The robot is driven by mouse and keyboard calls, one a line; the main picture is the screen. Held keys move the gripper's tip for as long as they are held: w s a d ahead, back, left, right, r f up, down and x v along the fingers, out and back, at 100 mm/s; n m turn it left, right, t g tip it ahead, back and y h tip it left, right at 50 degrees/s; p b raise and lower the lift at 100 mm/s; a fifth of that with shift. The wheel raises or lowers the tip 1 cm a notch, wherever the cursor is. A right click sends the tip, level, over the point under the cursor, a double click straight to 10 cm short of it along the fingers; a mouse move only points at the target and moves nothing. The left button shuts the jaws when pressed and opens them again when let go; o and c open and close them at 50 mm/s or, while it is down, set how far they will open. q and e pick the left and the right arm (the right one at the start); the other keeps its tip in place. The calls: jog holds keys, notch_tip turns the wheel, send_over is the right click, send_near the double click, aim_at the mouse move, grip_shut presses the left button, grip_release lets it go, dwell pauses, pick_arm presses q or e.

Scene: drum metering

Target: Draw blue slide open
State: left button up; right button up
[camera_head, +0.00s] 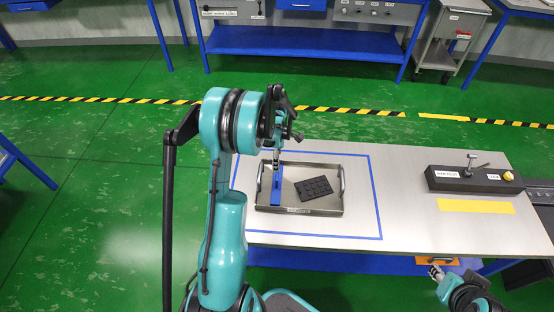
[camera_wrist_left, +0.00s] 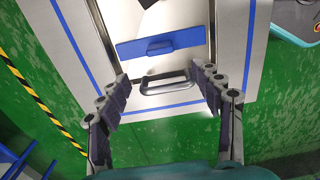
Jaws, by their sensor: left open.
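The blue slide (camera_head: 277,188) is a long narrow blue piece lying in the left part of a metal tray (camera_head: 300,211). In the left wrist view the blue slide (camera_wrist_left: 133,50) shows a small raised block on its middle. My left gripper (camera_head: 277,158) hangs over the tray's left side near the slide. In the left wrist view my left gripper (camera_wrist_left: 160,76) is open and empty, its fingers either side of the tray's handle (camera_wrist_left: 167,87) in the picture; no contact is clear. My right gripper (camera_head: 437,271) is low at the right, by the table's front edge, too small to read.
A dark gridded block (camera_head: 314,188) lies in the tray, right of the slide. Blue tape (camera_head: 376,205) frames the tray's area on the table. A black box with a lever (camera_head: 470,180) and a yellow strip (camera_head: 475,206) are at the right. The table between is clear.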

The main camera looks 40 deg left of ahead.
aim_at(277, 176)
pick_arm(q)
notch_tip(277, 176, down, 4)
jog(key=shift+w+r+p, duration=0.1)
jog(key=shift+p, duration=1.15)
notch_tip(277, 176, down, 9)
jog(key=b, duration=0.3)
jog(key=shift+r, duration=0.15)
